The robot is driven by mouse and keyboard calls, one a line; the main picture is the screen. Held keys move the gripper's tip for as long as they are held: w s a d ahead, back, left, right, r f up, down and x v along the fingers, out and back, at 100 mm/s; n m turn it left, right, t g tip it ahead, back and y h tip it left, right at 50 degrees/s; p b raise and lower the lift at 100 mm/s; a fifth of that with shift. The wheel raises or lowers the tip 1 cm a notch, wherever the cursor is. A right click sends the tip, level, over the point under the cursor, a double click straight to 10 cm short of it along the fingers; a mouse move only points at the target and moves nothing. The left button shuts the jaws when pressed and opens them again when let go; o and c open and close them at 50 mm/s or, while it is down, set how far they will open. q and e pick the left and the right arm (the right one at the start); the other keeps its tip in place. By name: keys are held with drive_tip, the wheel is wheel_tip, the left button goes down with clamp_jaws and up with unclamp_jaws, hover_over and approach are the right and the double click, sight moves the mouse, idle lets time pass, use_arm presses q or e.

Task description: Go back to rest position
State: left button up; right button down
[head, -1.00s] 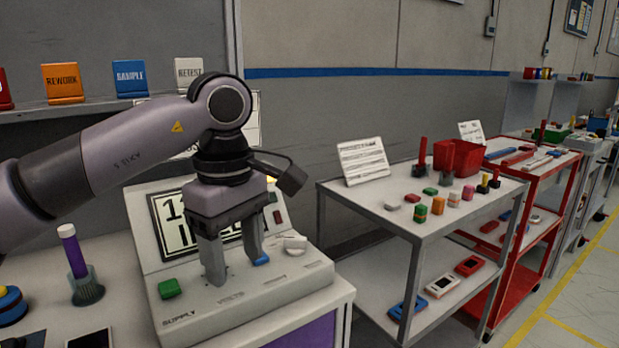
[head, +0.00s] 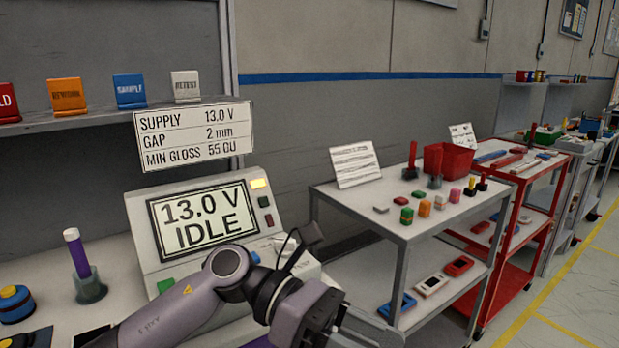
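My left arm reaches in from the bottom left, low in front of the supply console (head: 139,222). My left gripper (head: 378,328) points right at the bottom edge, in front of the grey shelf cart. Its fingers are dim and partly cut off, so I cannot tell whether it is open or shut. I see no object held in it. The console display (head: 205,214) reads 13.0 V IDLE. A green button (head: 166,285) is partly covered by my arm. My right gripper is not in view.
The grey cart (head: 405,236) holds small coloured blocks and a red bin (head: 447,160). A red cart (head: 520,200) stands behind it. The floor (head: 575,290) at right is clear.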

use_arm(q)
drive_tip(key=w+a+f+n+t+p, duration=0.1)
drive_tip(key=w+a+f+n+t, duration=0.2)
drive_tip(key=n+t, duration=0.7)
drive_tip(key=w+a+f+n+t+p, duration=0.15)
drive_tip(key=a+n+t, duration=0.4)
drive_tip(key=n, duration=0.85)
drive_tip(key=w+a+f+n+t+p, duration=0.1)
drive_tip(key=w+a+f+n+t, duration=0.2)
drive_tip(key=n+t, duration=0.75)
drive_tip(key=s+a+f+n+g+y+p, duration=0.1)
drive_tip(key=s+a+f+n+g+y, duration=0.25)
drive_tip(key=a+f+n+y, duration=0.75)
drive_tip(key=s+a+f+n+g, duration=0.2)
drive_tip(key=s+f+n, duration=0.1)
drive_tip(key=s+f, duration=0.3)
drive_tip(key=s+a+f+n+g+y+p, duration=0.1)
drive_tip(key=s+a+f+n+g, duration=0.1)
drive_tip(key=s+f, duration=0.4)
drive_tip(key=shift+a+n+g, duration=0.35)
drive_tip(key=shift+n+g, duration=0.1)
drive_tip(key=shift+n, duration=0.8)
drive_tip(key=shift+w+r, duration=0.1)
